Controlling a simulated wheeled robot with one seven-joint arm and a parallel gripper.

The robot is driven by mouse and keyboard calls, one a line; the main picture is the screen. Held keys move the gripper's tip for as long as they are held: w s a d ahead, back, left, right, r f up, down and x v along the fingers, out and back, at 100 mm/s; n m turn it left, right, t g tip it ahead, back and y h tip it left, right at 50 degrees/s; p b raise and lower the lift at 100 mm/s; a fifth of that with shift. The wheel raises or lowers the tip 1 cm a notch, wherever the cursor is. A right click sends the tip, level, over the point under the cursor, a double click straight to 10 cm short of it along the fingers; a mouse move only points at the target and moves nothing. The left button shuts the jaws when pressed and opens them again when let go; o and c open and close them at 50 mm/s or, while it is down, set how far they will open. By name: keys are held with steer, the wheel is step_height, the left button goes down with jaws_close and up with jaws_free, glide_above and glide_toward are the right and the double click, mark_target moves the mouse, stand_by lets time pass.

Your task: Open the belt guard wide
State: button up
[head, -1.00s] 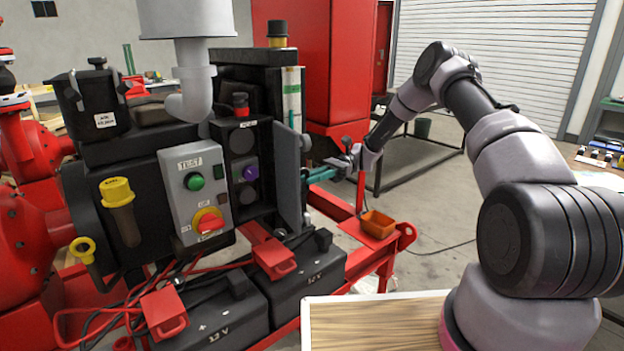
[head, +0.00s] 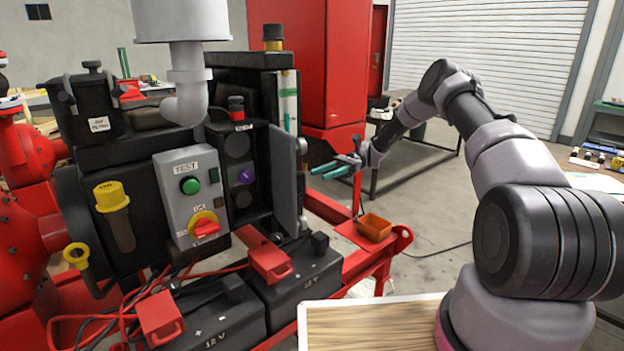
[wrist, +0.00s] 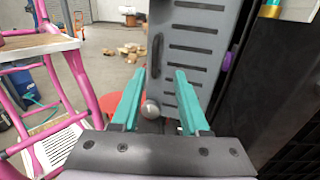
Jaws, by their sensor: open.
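The belt guard (head: 287,185) is a grey hinged panel on the right side of the black pump housing. It stands swung out from the housing, seen nearly edge-on in the head view. In the wrist view the slotted guard (wrist: 193,60) fills the upper middle, with a black handle (wrist: 155,58) along its left edge. My gripper (head: 318,173) is open and empty, to the right of the guard with a visible gap in the head view. In the wrist view its teal fingers (wrist: 160,75) point toward the guard. A round metal knob (wrist: 150,109) shows between them.
The control box (head: 193,197) with a green button is left of the guard. Batteries (head: 290,280) and red cables lie below. The floor to the right has open room.

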steer(key=v, duration=0.3)
steer(key=shift+w+d, duration=0.25)
steer(key=shift+d, duration=0.05)
steer(key=shift+r, duration=0.1)
steer(key=s+d+r+n+t+h, duration=0.2)
steer(key=s+r+t+h, duration=0.4)
steer(key=r, duration=0.5)
steer(key=s+d+r+n+t+h, duration=0.2)
steer(key=s+r+h, duration=0.1)
steer(key=s+r, duration=0.55)
steer(key=s+d+r+n+t+h, duration=0.1)
steer(key=s+d+r+t, duration=0.3)
steer(key=s, duration=0.4)
steer(key=s+d+r+n+t+h, duration=0.1)
steer(key=s+d+r+t+h, duration=0.1)
steer(key=s+d+r+t, duration=0.3)
steer(key=s+t, duration=0.1)
steer(key=s, duration=0.3)
steer(key=shift+d+t, duration=0.2)
steer(key=shift+t, duration=0.1)
